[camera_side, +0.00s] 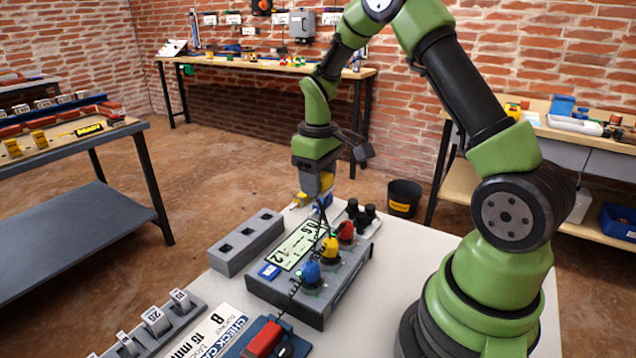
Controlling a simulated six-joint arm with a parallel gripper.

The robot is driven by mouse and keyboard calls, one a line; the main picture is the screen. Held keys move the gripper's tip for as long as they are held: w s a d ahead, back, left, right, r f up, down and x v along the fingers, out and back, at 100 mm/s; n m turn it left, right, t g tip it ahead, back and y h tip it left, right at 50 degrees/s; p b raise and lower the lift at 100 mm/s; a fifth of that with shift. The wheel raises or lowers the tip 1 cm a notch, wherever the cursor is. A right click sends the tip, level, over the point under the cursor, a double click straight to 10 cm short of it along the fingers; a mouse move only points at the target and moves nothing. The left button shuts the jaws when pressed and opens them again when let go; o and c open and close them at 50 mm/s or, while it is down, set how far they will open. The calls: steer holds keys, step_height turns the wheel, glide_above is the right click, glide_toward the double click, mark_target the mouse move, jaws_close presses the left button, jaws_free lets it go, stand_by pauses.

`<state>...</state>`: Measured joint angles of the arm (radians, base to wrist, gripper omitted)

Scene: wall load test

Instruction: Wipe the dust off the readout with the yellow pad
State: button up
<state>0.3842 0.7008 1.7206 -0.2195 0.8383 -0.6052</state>
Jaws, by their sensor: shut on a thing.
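The readout (297,246) is a pale green display with dark digits on top of a dark grey instrument box (290,297). I cannot make out dust on it at this size. My gripper (316,195) points down near the far end of the box, beyond the readout. It is shut on a small yellow thing, which I take for the yellow pad (301,199); the fingers hide part of it. A blue piece shows beside it. I cannot tell whether the pad touches anything below.
Blue, yellow and red knobs (330,247) stand on the box beside the readout, with a dark cable across it. A grey socket block (246,242) lies to the left. Weights in a rack (155,320) and a red-handled tool (264,340) are nearer. Black posts (361,213) stand behind.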

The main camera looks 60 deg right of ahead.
stand_by(0.3)
glide_toward(290, 247)
steer(key=shift+f, duration=3)
steer(key=shift+a+f, duration=0.5)
steer(key=shift+f, duration=0.15)
steer(key=shift+c, duration=0.3)
steer(key=shift+a, duration=1.55)
steer(key=shift+d+f, duration=0.1)
steer(key=shift+d, duration=1.95)
step_height(290, 247, up, 8)
steer(key=shift+r, duration=0.2)
